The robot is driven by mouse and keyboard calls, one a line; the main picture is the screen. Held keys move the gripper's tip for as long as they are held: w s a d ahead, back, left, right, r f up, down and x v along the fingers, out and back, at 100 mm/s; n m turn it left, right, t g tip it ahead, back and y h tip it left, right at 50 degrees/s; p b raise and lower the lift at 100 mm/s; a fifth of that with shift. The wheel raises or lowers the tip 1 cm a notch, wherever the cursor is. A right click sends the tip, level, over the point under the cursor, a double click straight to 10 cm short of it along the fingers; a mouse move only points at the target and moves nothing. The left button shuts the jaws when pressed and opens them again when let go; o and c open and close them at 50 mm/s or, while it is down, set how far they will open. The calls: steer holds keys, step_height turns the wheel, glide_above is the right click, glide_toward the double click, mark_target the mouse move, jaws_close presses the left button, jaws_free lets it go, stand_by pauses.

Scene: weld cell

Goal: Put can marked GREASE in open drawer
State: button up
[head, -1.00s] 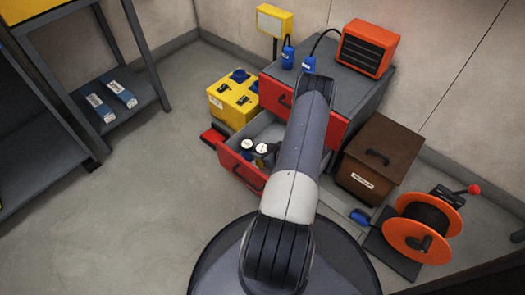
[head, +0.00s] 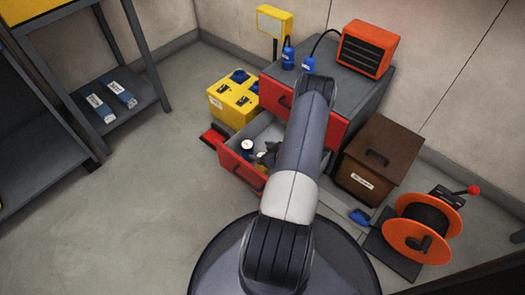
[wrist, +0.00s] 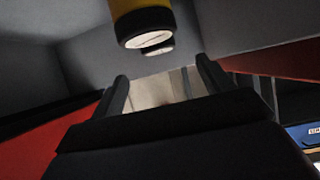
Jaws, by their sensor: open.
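The open drawer (head: 240,172) has a red front and a grey inside, below the cabinet's shut red drawer. A can with a white lid (head: 247,146) stands in it at the left. My gripper (head: 268,154) is open inside or just over the drawer, right of that can, partly hidden by my arm. In the wrist view, a yellow can with a dark rim (wrist: 143,22) shows beyond my open fingers (wrist: 162,84), with another pale lid (wrist: 157,51) beside it. Nothing shows between the fingers. No GREASE marking is readable.
A yellow box with blue sockets (head: 234,96) stands left of the grey cabinet (head: 330,78). A brown lidded box (head: 378,160) and an orange cable reel (head: 423,229) stand right. An orange heater (head: 366,48) sits on the cabinet. Floor at left is clear.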

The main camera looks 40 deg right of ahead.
steer(key=p+v, duration=0.3)
steer(key=v, duration=0.9)
steer(key=shift+r, duration=0.25)
steer(key=shift+c, duration=0.4)
